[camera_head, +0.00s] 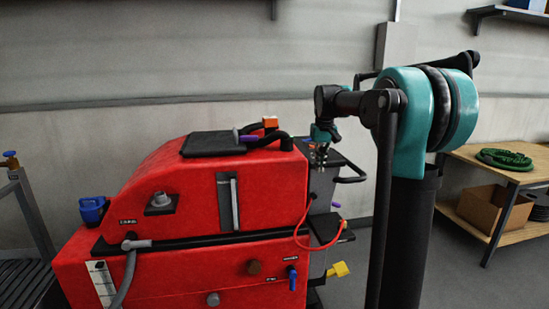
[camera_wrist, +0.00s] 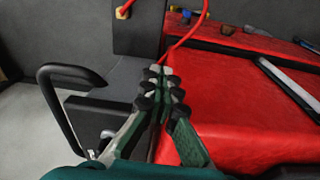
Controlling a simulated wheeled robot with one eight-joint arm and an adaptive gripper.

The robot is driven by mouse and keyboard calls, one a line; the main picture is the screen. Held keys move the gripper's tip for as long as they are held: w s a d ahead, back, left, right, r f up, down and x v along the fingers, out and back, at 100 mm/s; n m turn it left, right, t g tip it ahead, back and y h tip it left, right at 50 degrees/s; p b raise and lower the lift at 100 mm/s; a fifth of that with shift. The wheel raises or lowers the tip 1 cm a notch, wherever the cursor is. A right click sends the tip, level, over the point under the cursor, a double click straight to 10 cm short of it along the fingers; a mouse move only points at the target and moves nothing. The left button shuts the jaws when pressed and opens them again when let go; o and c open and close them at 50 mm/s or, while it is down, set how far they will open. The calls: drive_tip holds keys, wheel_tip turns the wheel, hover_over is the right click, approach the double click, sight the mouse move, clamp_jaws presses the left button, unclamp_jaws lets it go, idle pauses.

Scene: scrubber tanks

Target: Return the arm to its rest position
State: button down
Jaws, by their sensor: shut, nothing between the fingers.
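My arm (camera_head: 410,110), teal and black, rises at the right in the head view and reaches left toward the red scrubber machine (camera_head: 248,205). My gripper (camera_head: 320,155) points down beside the machine's right upper end in the head view.
A black handle (camera_wrist: 65,110) and a red cable (camera_wrist: 190,25) are close to my gripper. A yellow plug (camera_head: 338,269) hangs low beside the machine. A wooden bench (camera_head: 475,160) with a green hose (camera_head: 503,159) and cardboard box (camera_head: 485,210) stands at right. Grey floor is clear between.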

drive_tip(key=s+d+f+t, duration=0.1)
drive_tip(key=s+f, duration=1.2)
drive_tip(key=s, duration=0.3)
drive_tip(key=s+d+f+m+t, duration=0.1)
drive_tip(key=s+f+t, duration=0.1)
drive_tip(key=s+f, duration=1.1)
drive_tip(key=s, duration=0.3)
drive_tip(key=shift+d+m, duration=0.3)
